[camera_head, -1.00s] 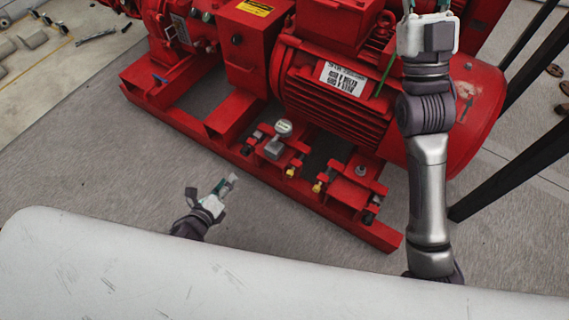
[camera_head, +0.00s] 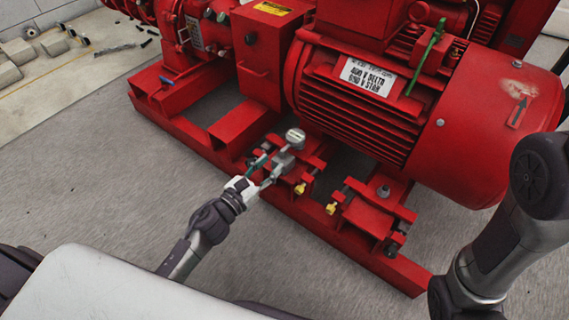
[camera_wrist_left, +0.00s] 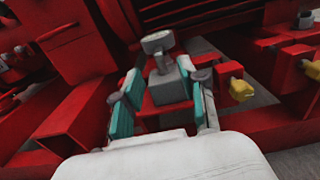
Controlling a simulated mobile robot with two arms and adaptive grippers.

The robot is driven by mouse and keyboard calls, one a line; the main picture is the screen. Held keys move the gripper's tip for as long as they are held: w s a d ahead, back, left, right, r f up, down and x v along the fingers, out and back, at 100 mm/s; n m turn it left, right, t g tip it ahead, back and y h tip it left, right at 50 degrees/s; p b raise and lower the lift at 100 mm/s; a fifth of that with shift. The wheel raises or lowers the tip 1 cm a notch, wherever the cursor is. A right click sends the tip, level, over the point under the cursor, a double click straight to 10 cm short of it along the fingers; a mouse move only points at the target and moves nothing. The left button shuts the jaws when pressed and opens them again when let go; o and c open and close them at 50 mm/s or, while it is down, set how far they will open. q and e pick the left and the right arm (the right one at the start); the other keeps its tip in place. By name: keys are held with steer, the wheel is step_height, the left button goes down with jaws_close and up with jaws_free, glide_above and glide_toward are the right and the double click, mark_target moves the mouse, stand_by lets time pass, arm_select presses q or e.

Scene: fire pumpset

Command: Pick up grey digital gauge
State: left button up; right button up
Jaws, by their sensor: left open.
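The grey digital gauge has a round pale dial (camera_head: 295,136) on a grey block-shaped body, and it stands on the red base frame in front of the motor. In the left wrist view its dial (camera_wrist_left: 157,42) tilts up above the grey body (camera_wrist_left: 170,88). My left gripper (camera_head: 268,168) is open at the gauge's lower left side. In the left wrist view its teal-padded fingers (camera_wrist_left: 163,92) stand on either side of the grey body, with a gap visible; contact cannot be told. My right arm shows at the right edge, its gripper out of view.
The large red motor (camera_head: 380,110) rises just behind the gauge. Yellow-tipped fittings (camera_head: 331,208) and a red bracket (camera_head: 375,212) lie to its right on the base frame. Grey floor (camera_head: 90,190) is clear to the left.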

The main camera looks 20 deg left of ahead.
mark_target(282, 154)
arm_select(q)
steer(key=b+x, duration=0.1)
steer(key=x, duration=0.5)
steer(key=shift+w+d+b, duration=0.1)
steer(key=shift+w+b, duration=0.3)
jaws_close()
steer(key=shift+r, duration=0.1)
